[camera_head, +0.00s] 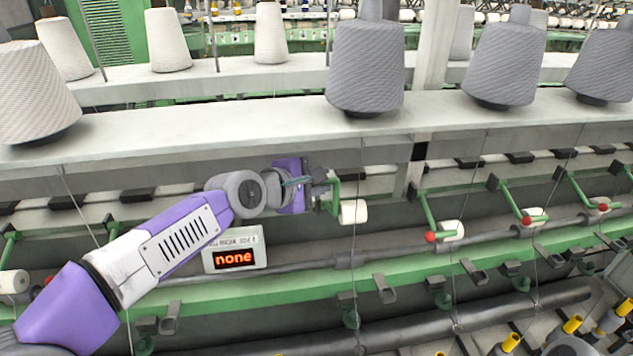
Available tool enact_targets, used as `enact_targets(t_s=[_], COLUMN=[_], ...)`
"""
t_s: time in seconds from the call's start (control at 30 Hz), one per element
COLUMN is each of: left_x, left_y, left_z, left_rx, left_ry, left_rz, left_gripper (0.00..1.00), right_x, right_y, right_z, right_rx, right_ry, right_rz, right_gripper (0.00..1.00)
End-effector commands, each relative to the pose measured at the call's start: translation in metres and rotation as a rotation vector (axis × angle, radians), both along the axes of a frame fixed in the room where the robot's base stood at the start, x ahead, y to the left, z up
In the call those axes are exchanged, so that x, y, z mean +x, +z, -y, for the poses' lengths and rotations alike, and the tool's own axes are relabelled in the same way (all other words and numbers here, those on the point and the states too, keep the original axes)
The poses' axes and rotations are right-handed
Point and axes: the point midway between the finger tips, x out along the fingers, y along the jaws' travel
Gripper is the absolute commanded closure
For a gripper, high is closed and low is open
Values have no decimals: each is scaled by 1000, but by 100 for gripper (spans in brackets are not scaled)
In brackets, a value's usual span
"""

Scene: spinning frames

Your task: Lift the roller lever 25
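A green roller lever (335,192) with a white roller (353,212) is on the spinning frame near the middle of the head view. My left gripper (322,187) is at this lever, just left of the roller, with its fingers over or against the green arm. The fingers are small and partly hidden, so I cannot tell whether they are closed on it. The lever's red knob is not visible here. I cannot read a number on any lever. My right gripper is out of view.
More green levers with red knobs (430,237) and white rollers (451,231) line up to the right. Large grey yarn cones (366,68) stand on the shelf above, with threads running down.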

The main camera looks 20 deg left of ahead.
Motion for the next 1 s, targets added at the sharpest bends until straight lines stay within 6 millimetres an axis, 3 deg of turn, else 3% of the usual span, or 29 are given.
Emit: enact_targets(t_s=[0.1, 0.47, 1.0], left_x=[0, -3, -65], left_y=[-1, 0, 28], left_z=[3, 3, -26], left_rx=[1, -1, -2], left_ry=[-5, -8, 0], left_rz=[-3, -4, 1], left_gripper=[61, 61, 61], right_x=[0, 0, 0], right_y=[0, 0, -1], right_z=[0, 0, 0], right_rx=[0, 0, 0], right_ry=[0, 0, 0], right_rz=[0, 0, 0], right_gripper=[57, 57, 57])
